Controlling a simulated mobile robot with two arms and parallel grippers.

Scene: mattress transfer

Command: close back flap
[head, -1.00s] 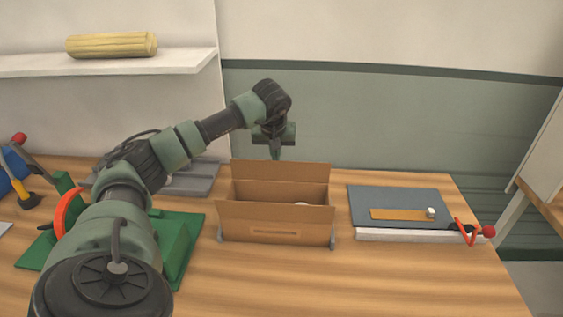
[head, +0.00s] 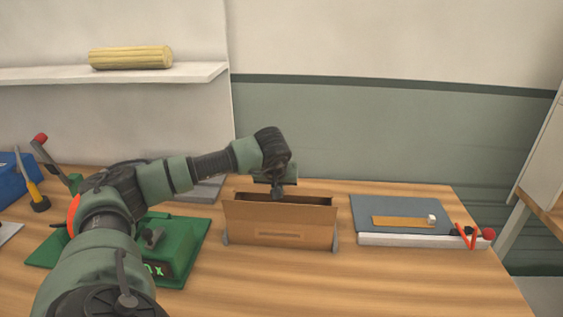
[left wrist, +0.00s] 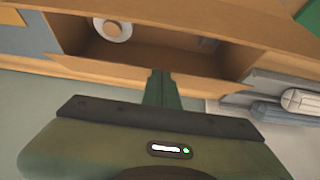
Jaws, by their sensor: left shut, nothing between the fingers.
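The open cardboard box (head: 280,237) stands on the table in the middle of the head view. Its front flap (head: 300,212) stands up and hides most of the opening. Its back flap (left wrist: 100,72) is a thin, foreshortened strip along the near edge of the opening in the left wrist view. My left gripper (head: 278,197) is at the box's back side, shut and empty. Its closed fingers (left wrist: 160,88) reach the back flap; I cannot tell whether they press on it. A white round item (left wrist: 113,30) lies inside the box. My right gripper is not in view.
A green fixture (head: 180,245) stands left of the box, under my arm. A grey-blue board (head: 400,203) with a wooden strip lies at the right. The front of the table is clear.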

